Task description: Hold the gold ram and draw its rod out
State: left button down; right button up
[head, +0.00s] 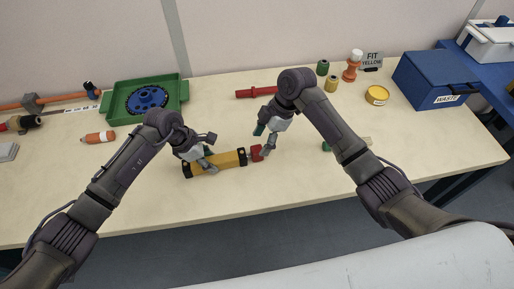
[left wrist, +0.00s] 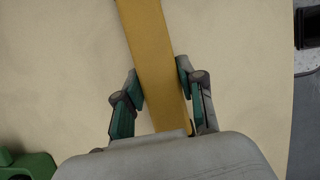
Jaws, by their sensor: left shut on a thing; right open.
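The gold ram (head: 222,163) lies on the table in front of me, a long yellow-gold bar with black ends. In the left wrist view its body (left wrist: 152,50) runs between the fingers. My left gripper (head: 205,163) is shut on the ram's body, one finger at each side; it also shows in the left wrist view (left wrist: 158,92). A small red block (head: 257,153) is at the ram's right end; I cannot tell whether it is the rod's end. My right gripper (head: 262,142) is open, pointing down at the red block. The rod itself is not clearly visible.
A green tray (head: 181,92) with a blue wheel (head: 147,100) stands at the back left. An orange bottle (head: 98,137) lies left. A red bar (head: 256,92) lies behind my right gripper. The front table is clear.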

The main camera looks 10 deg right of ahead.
aim_at(258, 149)
jog(key=shift+x, duration=2.2)
jog(key=shift+c, duration=0.3)
grip_shut()
jog(key=shift+d, duration=0.1)
